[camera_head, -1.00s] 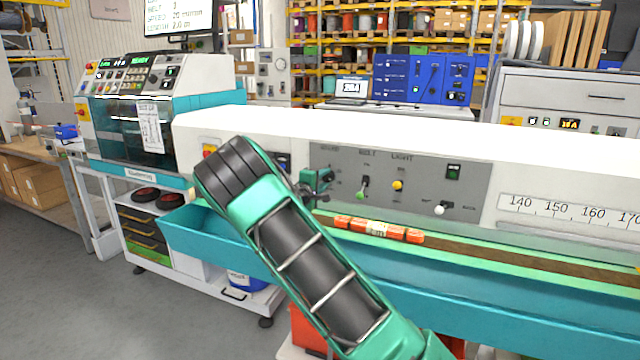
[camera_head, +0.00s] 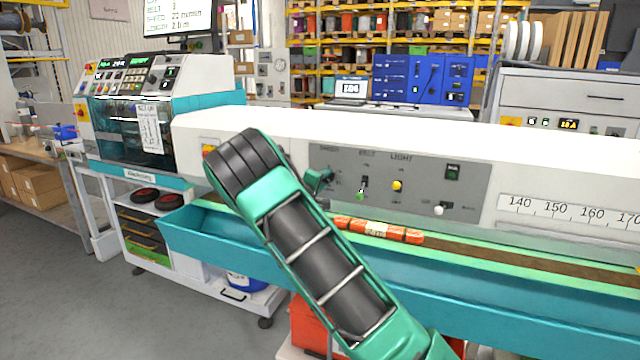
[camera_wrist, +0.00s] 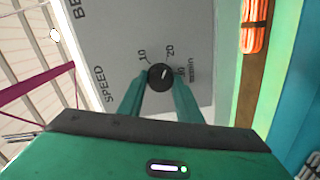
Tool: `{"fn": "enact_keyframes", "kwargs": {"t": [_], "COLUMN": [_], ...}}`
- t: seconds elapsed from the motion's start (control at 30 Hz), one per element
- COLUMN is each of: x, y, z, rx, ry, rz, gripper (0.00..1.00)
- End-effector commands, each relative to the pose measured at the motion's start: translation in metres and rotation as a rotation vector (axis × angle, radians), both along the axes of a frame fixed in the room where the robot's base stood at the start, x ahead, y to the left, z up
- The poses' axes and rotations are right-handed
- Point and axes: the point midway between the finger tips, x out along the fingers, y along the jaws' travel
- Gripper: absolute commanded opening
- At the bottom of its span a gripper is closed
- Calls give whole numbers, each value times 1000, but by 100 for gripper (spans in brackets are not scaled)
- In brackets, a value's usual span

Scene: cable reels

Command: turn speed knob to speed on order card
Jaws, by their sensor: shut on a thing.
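The speed knob (camera_wrist: 159,77) is a round black dial on a grey panel in the wrist view. Numbers 10, 20 and a partly blurred third mark ring it, beside the word SPEED. Its small white mark points up and right, roughly between the 20 and the third mark; I cannot read it exactly. My gripper (camera_wrist: 159,88) has its two green fingers shut on the knob's sides. In the head view my arm hides the knob, and the green gripper (camera_head: 317,183) shows only partly at the panel. A screen (camera_head: 178,16) at the top reads a speed of 20 m/min.
The grey control panel (camera_head: 420,205) also has a belt switch (camera_head: 362,188), a yellow light button (camera_head: 397,186) and a white-tipped lever (camera_head: 439,210). Orange bundles (camera_head: 378,230) lie on the belt below. A paper sheet (camera_head: 150,130) hangs on the machine at left.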

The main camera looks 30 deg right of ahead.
Motion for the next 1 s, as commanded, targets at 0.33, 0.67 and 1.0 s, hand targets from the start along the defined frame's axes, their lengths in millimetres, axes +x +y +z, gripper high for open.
{"fn": "enact_keyframes", "kwargs": {"t": [0.33,0.67,1.0], "x": [-2,-15,-52], "y": [-2,20,68], "z": [-3,-1,1], "rx": [1,3,2], "ry": [6,6,8], "rz": [-6,0,-4], "gripper": [50,50,50]}}
